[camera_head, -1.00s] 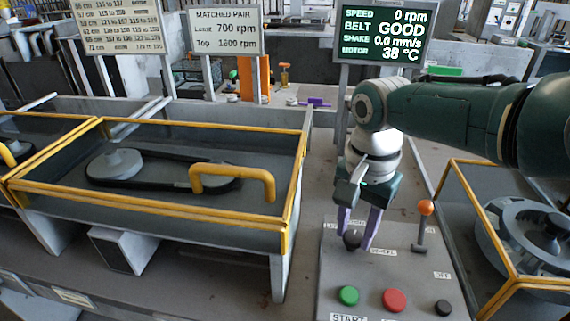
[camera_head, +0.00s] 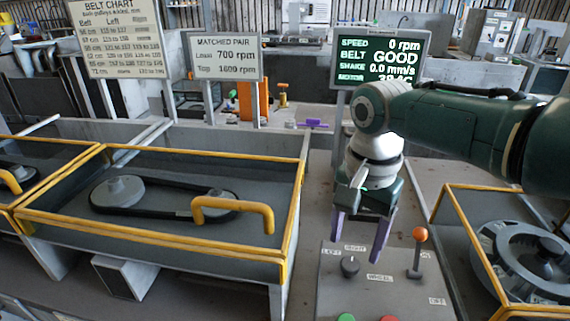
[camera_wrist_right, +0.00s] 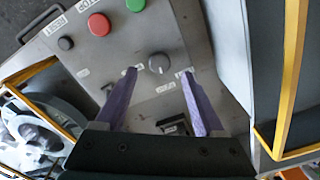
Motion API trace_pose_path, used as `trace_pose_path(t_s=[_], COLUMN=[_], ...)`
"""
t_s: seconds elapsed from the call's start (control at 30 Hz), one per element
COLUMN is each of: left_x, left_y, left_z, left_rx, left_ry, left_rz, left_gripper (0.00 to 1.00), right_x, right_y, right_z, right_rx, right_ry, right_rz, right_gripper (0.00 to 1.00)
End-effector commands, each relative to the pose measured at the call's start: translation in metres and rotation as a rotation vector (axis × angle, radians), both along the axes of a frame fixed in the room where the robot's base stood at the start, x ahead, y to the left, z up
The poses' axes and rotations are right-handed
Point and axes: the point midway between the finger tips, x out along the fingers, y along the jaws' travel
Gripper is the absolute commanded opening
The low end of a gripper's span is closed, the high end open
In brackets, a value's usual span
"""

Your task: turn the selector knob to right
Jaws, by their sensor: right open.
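The selector knob (camera_head: 350,266) is a small dark round knob on the grey sloped control panel (camera_head: 335,295), below small labels that read LEFT and RIGHT. In the right wrist view the knob (camera_wrist_right: 158,64) shows between and just beyond my fingertips, with a small pale mark on its face; which label it points to I cannot tell. My right gripper (camera_head: 360,240) has two purple fingers, spread apart and empty, above and slightly behind the knob, not touching it. The open fingers also show in the right wrist view (camera_wrist_right: 158,76). My left gripper is not in view.
An orange-tipped lever (camera_head: 419,235) stands right of the knob. Green (camera_wrist_right: 135,4) and red (camera_wrist_right: 99,24) buttons sit on the panel. Yellow-framed guards flank it, one over a belt and pulleys (camera_head: 120,190).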

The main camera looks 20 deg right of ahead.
Motion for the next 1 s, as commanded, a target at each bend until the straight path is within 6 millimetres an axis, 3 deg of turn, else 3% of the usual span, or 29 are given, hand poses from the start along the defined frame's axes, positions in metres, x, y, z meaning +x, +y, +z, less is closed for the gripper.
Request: trace_pose_path(t_s=[0.03,0.1,0.33,0.87,1.0], left_x=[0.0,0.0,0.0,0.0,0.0], left_y=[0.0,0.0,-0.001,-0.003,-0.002], left_z=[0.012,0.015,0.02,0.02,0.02], left_rx=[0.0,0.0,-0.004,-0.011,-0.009], left_ry=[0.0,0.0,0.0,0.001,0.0], left_rz=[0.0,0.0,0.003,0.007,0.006], left_gripper=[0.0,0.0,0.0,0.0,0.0], right_x=[0.0,0.001,0.0,-0.001,-0.016], right_y=[-0.001,-0.001,-0.001,0.0,0.014], right_z=[0.017,0.029,0.053,0.055,0.042], right_rx=[-0.002,-0.002,-0.001,0.0,0.003], right_ry=[-0.003,-0.003,0.0,0.001,-0.012], right_rz=[0.001,0.001,-0.001,0.005,0.128], right_gripper=[0.71,0.71,0.71,0.71,0.71])
